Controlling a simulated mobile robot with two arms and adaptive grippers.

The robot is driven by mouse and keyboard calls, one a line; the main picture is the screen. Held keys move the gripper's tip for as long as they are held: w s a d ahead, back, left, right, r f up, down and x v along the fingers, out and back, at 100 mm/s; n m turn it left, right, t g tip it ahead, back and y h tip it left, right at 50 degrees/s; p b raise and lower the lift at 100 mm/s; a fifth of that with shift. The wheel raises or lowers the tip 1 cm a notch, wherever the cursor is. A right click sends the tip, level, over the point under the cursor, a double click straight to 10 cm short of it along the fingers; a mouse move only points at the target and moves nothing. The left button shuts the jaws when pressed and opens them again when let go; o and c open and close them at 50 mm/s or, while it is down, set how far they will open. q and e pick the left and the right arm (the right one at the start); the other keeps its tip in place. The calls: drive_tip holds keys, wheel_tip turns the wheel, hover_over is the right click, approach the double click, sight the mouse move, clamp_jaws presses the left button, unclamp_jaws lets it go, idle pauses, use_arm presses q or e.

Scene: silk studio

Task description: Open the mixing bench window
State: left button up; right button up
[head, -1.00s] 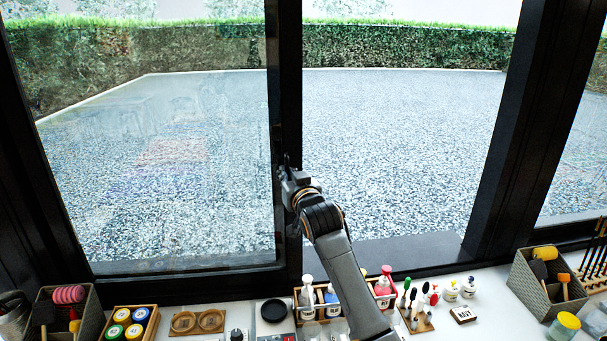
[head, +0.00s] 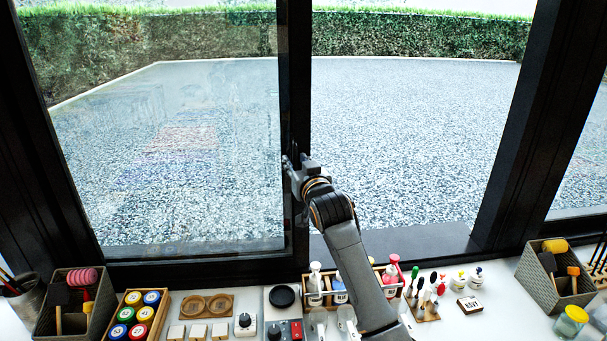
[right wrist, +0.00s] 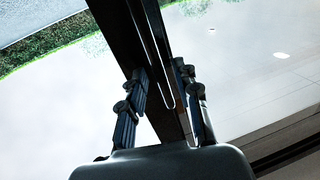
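The mixing bench window has a dark frame and a glass pane (head: 170,170) on the left that carries faint reflections. To the right of the pane's dark upright (head: 297,90), the space (head: 405,150) shows no reflections and looks open. My right gripper (head: 291,162) is at this upright, at mid-height. In the right wrist view, its two fingers (right wrist: 163,103) stand apart on either side of the dark upright and a thin metal handle edge (right wrist: 153,45). A light gap shows beside the left finger. Contact cannot be told. My left gripper is out of view.
The bench below holds a bottle rack (head: 355,297), a grey basket (head: 556,285), another basket (head: 72,318), a tray of coloured jars (head: 136,316) and a small brush stand (head: 424,312). My right forearm passes above the bottles.

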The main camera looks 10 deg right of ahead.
drive_tip(key=s+d, duration=0.1)
drive_tip(key=s, duration=1)
drive_tip(key=shift+s+d, duration=0.25)
drive_tip(key=shift+d, duration=0.05)
